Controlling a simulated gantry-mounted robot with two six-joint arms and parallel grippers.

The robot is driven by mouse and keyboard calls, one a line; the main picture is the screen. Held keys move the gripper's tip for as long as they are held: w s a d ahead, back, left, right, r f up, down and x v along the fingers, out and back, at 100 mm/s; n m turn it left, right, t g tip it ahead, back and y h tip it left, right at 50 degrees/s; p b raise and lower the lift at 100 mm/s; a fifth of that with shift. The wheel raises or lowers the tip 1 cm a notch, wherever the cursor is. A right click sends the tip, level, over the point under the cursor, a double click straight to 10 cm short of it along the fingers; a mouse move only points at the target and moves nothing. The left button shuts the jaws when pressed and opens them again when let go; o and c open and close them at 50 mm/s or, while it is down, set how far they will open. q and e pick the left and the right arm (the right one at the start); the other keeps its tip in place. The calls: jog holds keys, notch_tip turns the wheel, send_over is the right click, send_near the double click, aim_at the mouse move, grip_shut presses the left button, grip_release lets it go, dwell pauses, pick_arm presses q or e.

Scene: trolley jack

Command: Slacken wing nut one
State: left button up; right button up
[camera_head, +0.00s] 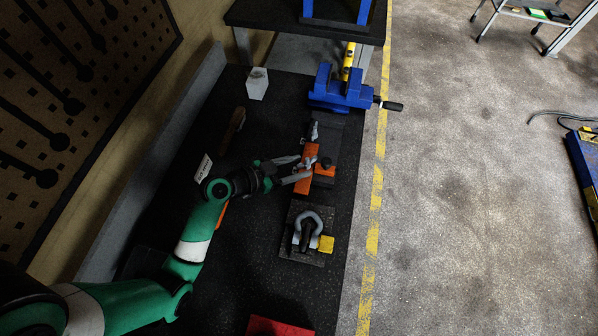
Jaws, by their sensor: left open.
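An orange bar (307,181) lies on a dark grey block (326,142) on the black bench top. A small silver wing nut (309,161) sits on the bar. A second small silver piece (314,131) stands farther back on the block; I cannot tell which is wing nut one. My left gripper (304,167) comes in from the left, open, its two grey fingers close around the nearer wing nut. Whether they touch it is too small to tell. My right gripper is not in view.
A blue vise (341,92) stands behind the block. A grey shackle (308,231) on a plate, with a yellow block (326,244), sits in front. A white block (257,84) and a brown-handled tool (232,131) lie at the back left. A red item (280,327) lies nearest.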

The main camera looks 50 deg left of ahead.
pick_arm(q)
jog(key=shift+w+d+f, duration=0.1)
jog(key=shift+w+f, duration=0.05)
jog(key=shift+w, duration=0.25)
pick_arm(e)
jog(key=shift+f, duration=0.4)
pick_arm(q)
grip_shut()
jog(key=y+p, duration=0.1)
jog(key=n+p, duration=0.1)
jog(key=p, duration=0.1)
jog(key=n+y+p, duration=0.1)
jog(key=shift+s+d+r+y, duration=0.1)
jog(key=shift+d+r+y, duration=0.15)
jog(key=shift+d+y, duration=0.1)
jog(key=shift+f+n+y+p, duration=0.15)
jog(key=shift+n+y+p, duration=0.1)
jog(key=shift+n+p, duration=0.2)
jog(key=shift+f, duration=0.1)
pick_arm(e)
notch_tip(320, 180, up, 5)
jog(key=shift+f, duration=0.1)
